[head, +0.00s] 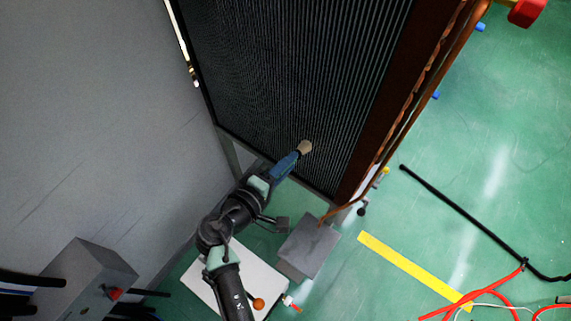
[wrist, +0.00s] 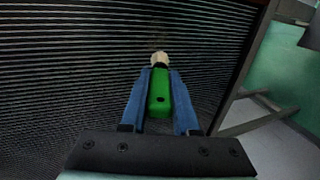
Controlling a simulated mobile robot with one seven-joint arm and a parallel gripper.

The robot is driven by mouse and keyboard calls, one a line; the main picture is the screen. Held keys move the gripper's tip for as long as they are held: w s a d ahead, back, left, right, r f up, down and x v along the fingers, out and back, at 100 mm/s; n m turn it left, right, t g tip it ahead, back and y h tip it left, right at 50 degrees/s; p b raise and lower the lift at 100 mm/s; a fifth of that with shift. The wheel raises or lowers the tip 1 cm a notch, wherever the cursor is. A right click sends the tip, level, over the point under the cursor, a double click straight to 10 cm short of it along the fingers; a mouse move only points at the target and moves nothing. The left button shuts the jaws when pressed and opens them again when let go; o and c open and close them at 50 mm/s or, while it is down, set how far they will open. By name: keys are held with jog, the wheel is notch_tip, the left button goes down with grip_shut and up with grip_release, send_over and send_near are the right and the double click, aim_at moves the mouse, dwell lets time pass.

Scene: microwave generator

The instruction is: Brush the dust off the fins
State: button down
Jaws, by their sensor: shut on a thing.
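My gripper (wrist: 160,105) is shut on a brush with a green handle (wrist: 160,93), held between its two blue fingers. The brush's pale bristle end (wrist: 160,59) points away from the gripper toward the fins. In the head view the gripper (head: 287,164) is at the lower part of the dark fin panel (head: 300,70), with the pale brush tip (head: 305,147) over the fins. The fins (wrist: 70,70) also fill the left of the wrist view. A faint brownish patch (wrist: 160,42) shows on them just past the bristles. I cannot tell whether the bristles touch the fins.
A grey wall (head: 90,120) stands close on the left. A grey box (head: 309,246) is below the panel, and a grey cabinet with a red knob (head: 85,280) is at lower left. A black hose (head: 455,210) and orange cables (head: 500,292) lie on the green floor at right.

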jog(key=shift+w+d, duration=0.2)
jog(key=s+d+p, duration=0.1)
jog(key=s+d, duration=0.3)
jog(key=d, duration=0.2)
dwell(0.8)
jog(key=shift+a, duration=0.15)
jog(key=shift+w+a+b, duration=0.35)
jog(key=shift+w+a, duration=0.3)
jog(key=shift+a, duration=0.35)
jog(key=shift+w+a+b, duration=0.4)
jog(key=shift+w+a, duration=0.3)
jog(key=shift+a, duration=0.25)
jog(key=shift+w+a+b, duration=0.35)
jog(key=shift+w+a, duration=0.3)
jog(key=shift+a, duration=0.35)
jog(key=shift+s, duration=0.1)
